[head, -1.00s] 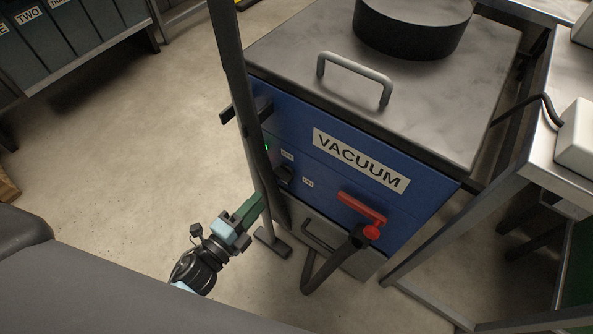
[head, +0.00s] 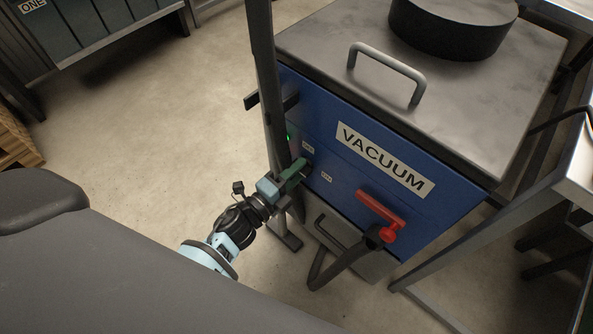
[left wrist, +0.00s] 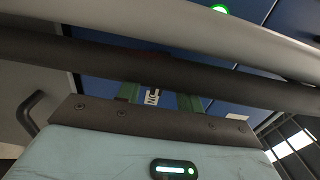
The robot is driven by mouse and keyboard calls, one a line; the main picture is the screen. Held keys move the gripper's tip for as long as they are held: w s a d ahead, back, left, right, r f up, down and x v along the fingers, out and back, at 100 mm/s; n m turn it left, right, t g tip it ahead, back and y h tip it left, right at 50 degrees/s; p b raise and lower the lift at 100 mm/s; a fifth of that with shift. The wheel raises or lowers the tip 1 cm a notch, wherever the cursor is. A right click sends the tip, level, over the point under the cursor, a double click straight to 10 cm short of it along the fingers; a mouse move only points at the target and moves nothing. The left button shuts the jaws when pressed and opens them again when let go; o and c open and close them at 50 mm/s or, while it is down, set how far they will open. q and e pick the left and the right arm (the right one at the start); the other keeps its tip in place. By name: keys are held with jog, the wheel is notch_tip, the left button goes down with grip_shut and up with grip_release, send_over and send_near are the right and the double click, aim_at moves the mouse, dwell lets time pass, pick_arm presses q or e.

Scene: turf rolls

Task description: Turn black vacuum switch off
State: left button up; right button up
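The blue vacuum cabinet (head: 335,165) carries a white VACUUM label (head: 384,160) and a lit green lamp (head: 289,137), which also shows in the left wrist view (left wrist: 219,9). Small labels sit at its left side; one reads ON in the left wrist view (left wrist: 153,97). The black switch between these labels is hidden, or nearly so, behind my left gripper (head: 298,170). The gripper's green fingers are at the switch area, apart from each other, with the label showing between them. I cannot tell whether they touch the switch. My right gripper is not in view.
A dark upright post (head: 265,80) stands close in front of the cabinet's left side, beside my gripper. A red handle (head: 379,211) and black hose (head: 345,262) are to the right. A metal-framed table (head: 500,230) stands at the right.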

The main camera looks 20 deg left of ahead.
pick_arm(q)
jog(key=shift+w, duration=0.1)
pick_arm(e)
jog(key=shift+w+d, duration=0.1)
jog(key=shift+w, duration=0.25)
pick_arm(q)
grip_shut()
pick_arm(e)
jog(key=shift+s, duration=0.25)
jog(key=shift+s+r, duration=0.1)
pick_arm(q)
jog(key=n+p, duration=0.5)
jog(key=n, duration=1.3)
jog(key=shift+p, duration=0.35)
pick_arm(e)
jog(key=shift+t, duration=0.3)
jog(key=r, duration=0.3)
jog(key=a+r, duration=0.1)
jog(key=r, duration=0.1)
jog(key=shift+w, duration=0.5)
